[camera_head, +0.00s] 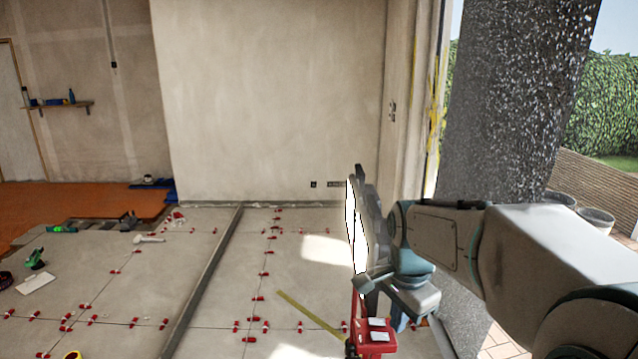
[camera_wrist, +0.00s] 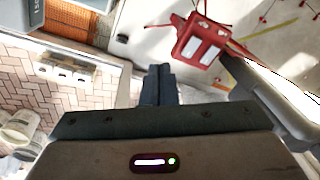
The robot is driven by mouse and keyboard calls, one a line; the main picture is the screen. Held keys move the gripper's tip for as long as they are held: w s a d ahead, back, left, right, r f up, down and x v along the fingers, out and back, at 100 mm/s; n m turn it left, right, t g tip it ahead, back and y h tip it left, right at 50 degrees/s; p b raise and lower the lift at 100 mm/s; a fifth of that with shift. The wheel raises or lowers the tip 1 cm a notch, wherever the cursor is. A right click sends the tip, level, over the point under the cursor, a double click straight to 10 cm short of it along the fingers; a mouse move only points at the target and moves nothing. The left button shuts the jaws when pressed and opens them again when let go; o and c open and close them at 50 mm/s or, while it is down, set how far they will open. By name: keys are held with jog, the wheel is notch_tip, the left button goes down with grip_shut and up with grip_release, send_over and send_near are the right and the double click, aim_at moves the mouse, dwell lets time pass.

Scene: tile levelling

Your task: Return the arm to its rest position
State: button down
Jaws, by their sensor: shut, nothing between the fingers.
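My gripper (camera_wrist: 159,74) is in the middle of the wrist view, its two dark fingers side by side and shut with nothing between them. In the head view my arm (camera_head: 440,232) reaches in from the right, bent, with its wrist end above the floor near the doorway. The fingers are hard to make out there. A red stand (camera_head: 374,338) with two white pads is just below the wrist end in the head view. It also shows in the wrist view (camera_wrist: 202,38), beyond and right of the fingertips, apart from them in the picture.
Tiles (camera_head: 215,270) with several red levelling clips cover the floor. A yellow strip (camera_head: 308,314) and a long grey bar (camera_head: 203,280) lie on them. A speckled dark pillar (camera_head: 505,110) stands behind my arm. Pots (camera_head: 596,220) stand outside. The left floor holds scattered tools.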

jog(key=s+f+n+t+b, duration=0.1)
jog(key=s+f+n+t, duration=0.1)
jog(key=s+n, duration=0.9)
jog(key=s, duration=0.2)
jog(key=shift+s+f+n+t, duration=0.2)
jog(key=shift+s+n+t, duration=0.1)
jog(key=shift+s, duration=0.1)
